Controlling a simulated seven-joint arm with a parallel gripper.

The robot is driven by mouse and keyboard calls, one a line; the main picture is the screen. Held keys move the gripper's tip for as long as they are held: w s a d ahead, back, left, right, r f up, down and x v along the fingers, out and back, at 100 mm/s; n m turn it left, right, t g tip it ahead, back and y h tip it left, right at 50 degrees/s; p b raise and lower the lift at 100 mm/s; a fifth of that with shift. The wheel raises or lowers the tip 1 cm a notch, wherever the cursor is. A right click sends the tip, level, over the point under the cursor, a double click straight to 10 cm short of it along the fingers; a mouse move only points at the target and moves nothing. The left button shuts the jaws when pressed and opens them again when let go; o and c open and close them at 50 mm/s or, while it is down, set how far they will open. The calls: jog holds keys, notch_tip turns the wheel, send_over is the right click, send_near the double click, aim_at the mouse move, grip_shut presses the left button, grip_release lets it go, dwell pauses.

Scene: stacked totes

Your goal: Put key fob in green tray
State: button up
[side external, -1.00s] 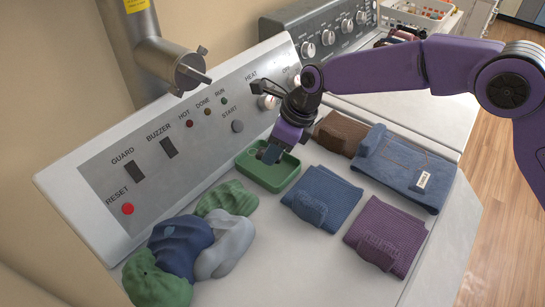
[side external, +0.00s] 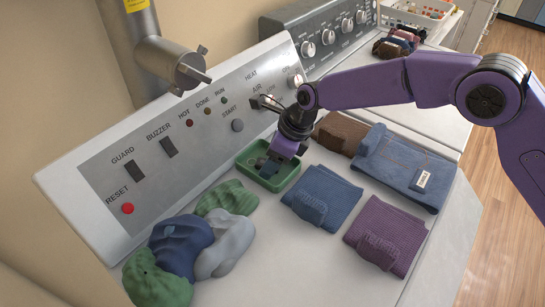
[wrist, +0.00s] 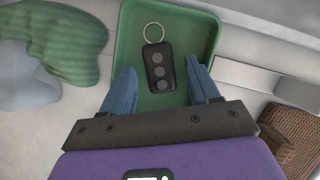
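The key fob (wrist: 158,66) is black with round grey buttons and a metal ring. In the wrist view it lies on the floor of the green tray (wrist: 197,28). My gripper (wrist: 165,84) is open, with its two blue fingertips apart on either side of the fob's lower end and a visible gap at each side. In the side view my gripper (side external: 268,166) is low over the green tray (side external: 245,178), at the foot of the control panel. The fob cannot be made out there.
Folded blue (side external: 325,193), purple (side external: 385,238) and denim (side external: 405,172) cloths lie right of the tray, with a brown one (side external: 340,132) behind. Crumpled green, blue and grey cloths (side external: 228,245) lie at left. The sloped control panel (side external: 185,145) rises behind the tray.

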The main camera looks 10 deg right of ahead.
jog(key=v, duration=1.2)
jog(key=shift+s+d+r, duration=0.1)
jog(key=shift+d, duration=0.05)
jog(key=s+d+n+h, duration=0.1)
jog(key=s+d+n, duration=1.5)
jog(key=d, duration=0.3)
jog(key=s+d+n+g+h, duration=0.1)
jog(key=s+d+n+h, duration=0.1)
jog(key=s+d+n, duration=1.4)
jog(key=d+n, duration=0.3)
jog(key=shift+d+r+h, duration=0.15)
jog(key=shift+d+h, duration=0.15)
